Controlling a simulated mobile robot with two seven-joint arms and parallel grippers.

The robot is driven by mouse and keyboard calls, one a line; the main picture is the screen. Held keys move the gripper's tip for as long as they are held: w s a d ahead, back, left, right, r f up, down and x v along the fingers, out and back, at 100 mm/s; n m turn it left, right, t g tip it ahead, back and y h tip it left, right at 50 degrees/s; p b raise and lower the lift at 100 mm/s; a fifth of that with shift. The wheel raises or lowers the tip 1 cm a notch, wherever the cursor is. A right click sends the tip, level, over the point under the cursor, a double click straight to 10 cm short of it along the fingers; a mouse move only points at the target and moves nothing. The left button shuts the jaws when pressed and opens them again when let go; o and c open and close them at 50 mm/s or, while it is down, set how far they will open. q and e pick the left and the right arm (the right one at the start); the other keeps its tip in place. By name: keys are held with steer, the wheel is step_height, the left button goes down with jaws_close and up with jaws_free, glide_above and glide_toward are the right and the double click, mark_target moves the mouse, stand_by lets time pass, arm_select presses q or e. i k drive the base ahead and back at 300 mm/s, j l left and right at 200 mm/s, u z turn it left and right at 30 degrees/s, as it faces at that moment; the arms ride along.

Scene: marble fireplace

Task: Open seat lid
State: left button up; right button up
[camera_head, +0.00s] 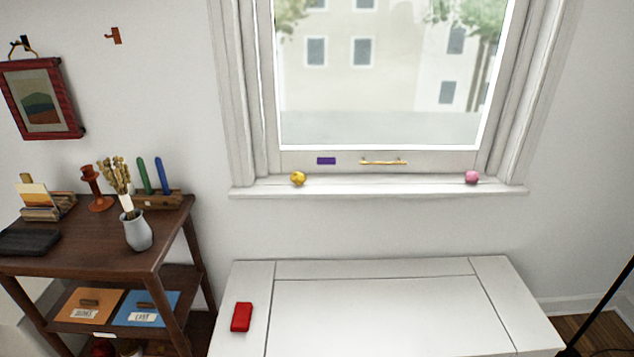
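A white window seat (245,283) stands below the window. Its lid (380,318) is a large white panel set inside the seat's top, with thin seam lines at its left, back and right. The lid looks shut and flush with the frame around it. The lid's front edge is cut off by the bottom of the view. A red block-like object (242,317) lies on the left strip of the seat top, beside the lid's left seam. Neither of my grippers shows in the head view.
A dark wooden shelf table (90,240) stands left of the seat, with a grey vase (136,231) near its edge. A yellow ball (298,178) and a pink ball (472,177) sit on the window sill (385,190). A thin black pole (605,300) stands at the right.

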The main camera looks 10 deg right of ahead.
mark_target(454, 316)
steer(key=k+z, duration=0.3)
steer(key=z, duration=0.15)
steer(key=k+l+z, duration=0.15)
steer(key=z, duration=0.25)
steer(key=k, duration=0.1)
